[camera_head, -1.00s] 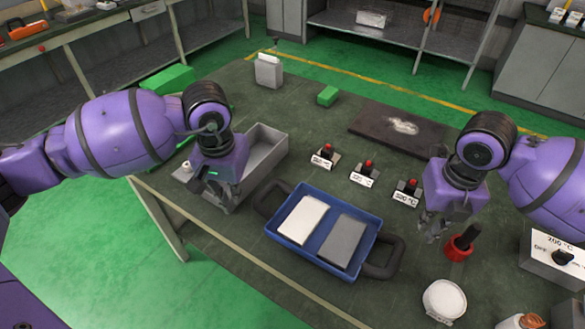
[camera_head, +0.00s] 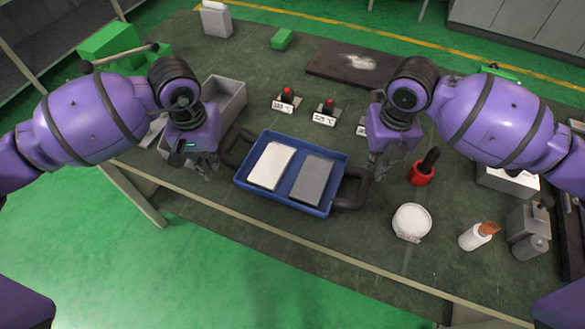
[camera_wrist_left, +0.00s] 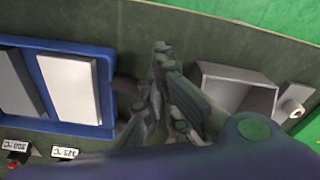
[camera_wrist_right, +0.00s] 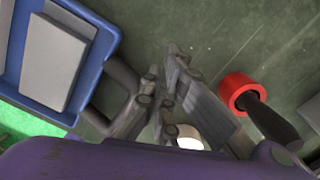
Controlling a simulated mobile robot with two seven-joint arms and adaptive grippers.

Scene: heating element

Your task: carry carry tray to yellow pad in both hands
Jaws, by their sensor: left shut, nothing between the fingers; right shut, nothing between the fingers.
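The carry tray (camera_head: 240,184) is blue, with dark looped handles at its left end (camera_head: 231,147) and right end (camera_head: 352,189). It lies flat on the table and holds a white slab (camera_head: 271,165) and a grey slab (camera_head: 313,180). My left gripper (camera_head: 207,168) is shut and empty beside the left handle. My right gripper (camera_head: 378,168) is shut and empty just beyond the right handle. The left wrist view shows the tray's rim (camera_wrist_left: 104,85) beside the fingers; the right wrist view shows its right handle (camera_wrist_right: 121,80). I cannot make out the yellow pad.
A grey open bin (camera_head: 228,98) stands behind my left gripper. Small red-knobbed temperature signs (camera_head: 287,101) stand behind the tray. The table's front strip is clear.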

